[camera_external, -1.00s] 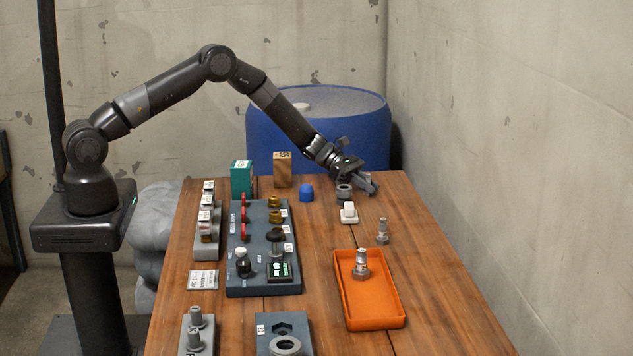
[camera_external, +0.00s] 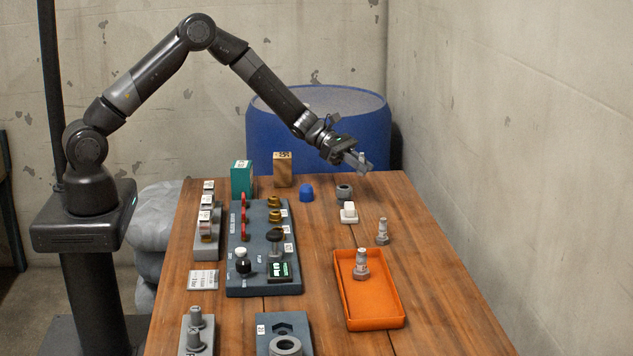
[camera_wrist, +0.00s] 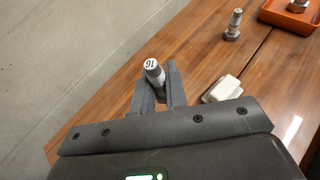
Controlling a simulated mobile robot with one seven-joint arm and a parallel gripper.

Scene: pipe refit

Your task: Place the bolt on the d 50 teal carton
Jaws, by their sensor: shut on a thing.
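My gripper (camera_external: 357,160) is shut on a bolt (camera_wrist: 154,72), a grey part with a pale end marked with a number that looks like 16. In the wrist view the bolt stands between the two fingers; its lower part is hidden. In the external view my gripper is raised above the far right of the table, clear of it. The teal carton (camera_external: 242,180) stands upright at the table's far left, well to the left of my gripper. It has a small white label on top, too small to read.
A wooden block (camera_external: 283,169) stands just right of the carton. A blue cap (camera_external: 307,194), grey nut (camera_external: 344,191) and white part (camera_external: 349,212) are nearby. A blue-grey panel (camera_external: 262,287) with red handles lies in front. An orange tray (camera_external: 388,322) holds another fitting.

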